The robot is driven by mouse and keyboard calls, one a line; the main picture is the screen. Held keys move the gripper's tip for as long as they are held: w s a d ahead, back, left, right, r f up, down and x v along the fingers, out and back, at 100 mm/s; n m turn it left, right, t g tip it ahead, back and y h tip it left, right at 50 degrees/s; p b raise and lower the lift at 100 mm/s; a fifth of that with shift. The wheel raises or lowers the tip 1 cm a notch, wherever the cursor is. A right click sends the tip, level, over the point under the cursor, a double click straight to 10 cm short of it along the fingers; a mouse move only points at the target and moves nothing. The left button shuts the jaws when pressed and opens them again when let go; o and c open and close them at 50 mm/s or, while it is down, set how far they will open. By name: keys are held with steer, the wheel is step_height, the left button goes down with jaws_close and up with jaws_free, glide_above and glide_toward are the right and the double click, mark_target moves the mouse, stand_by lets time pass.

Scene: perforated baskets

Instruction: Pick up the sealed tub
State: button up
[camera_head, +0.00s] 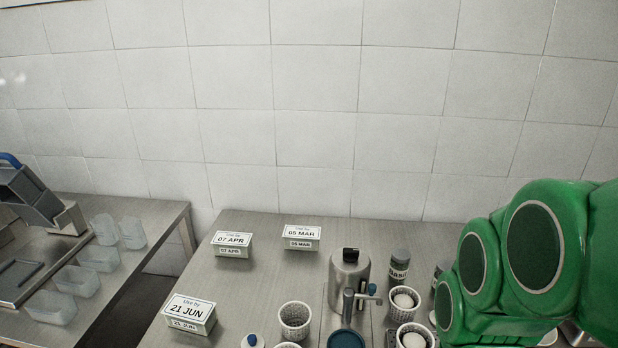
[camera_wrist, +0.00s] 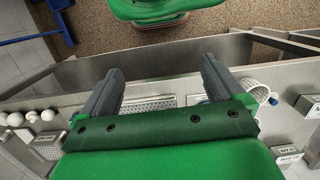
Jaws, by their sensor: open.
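Three white box-like tubs with "Use by" labels stand on the steel table in the head view. One reads 21 JUN (camera_head: 190,314) at the front left, one 07 APR (camera_head: 232,244) behind it, one 05 MAR (camera_head: 301,237) at the back. They look closed; I cannot tell which is the sealed tub. Labelled boxes also show at the right edge of the wrist view (camera_wrist: 286,153). My gripper (camera_wrist: 161,66) is open, with nothing between its two grey fingers, and apart from these boxes. In the head view my green arm is at the right and the fingers are hidden.
A white perforated basket (camera_head: 295,320), a steel pot (camera_head: 348,278), a dark-labelled jar (camera_head: 399,267) and baskets holding white round things (camera_head: 405,303) crowd the table's right half. Clear open tubs (camera_head: 76,281) stand on the left counter, across a gap. The table's back middle is clear.

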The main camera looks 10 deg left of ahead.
steer(key=w+a+n+g+y, duration=0.1)
steer(key=w+a+n+y, duration=0.4)
steer(key=w+a, duration=1.05)
steer(key=w+a+n+y, duration=0.4)
steer(key=w+a+n, duration=0.3)
steer(key=w+a, duration=0.85)
steer(key=n+t+y, duration=0.3)
steer(key=n+y, duration=0.1)
steer(key=n, duration=0.2)
glide_toward(234, 238)
steer(key=shift+w+a+f, duration=0.15)
steer(key=shift+a+f, duration=0.05)
steer(key=shift+a, duration=0.2)
steer(key=shift+w+a+f, duration=0.15)
steer(key=shift+a+f, duration=0.1)
steer(key=shift+f, duration=0.05)
steer(key=shift+a+f, duration=0.15)
steer(key=shift+a, duration=0.15)
steer(key=shift+s+r+x, duration=0.1)
steer(key=shift+s+x, duration=0.05)
steer(key=shift+x, duration=1)
steer(key=shift+s+r+x, duration=0.1)
steer(key=shift+x, duration=1)
steer(key=shift+s+r+x, duration=0.1)
steer(key=shift+s+x, duration=0.05)
steer(key=shift+x, duration=1)
steer(key=shift+f, duration=0.1)
steer(key=c, duration=1.3)
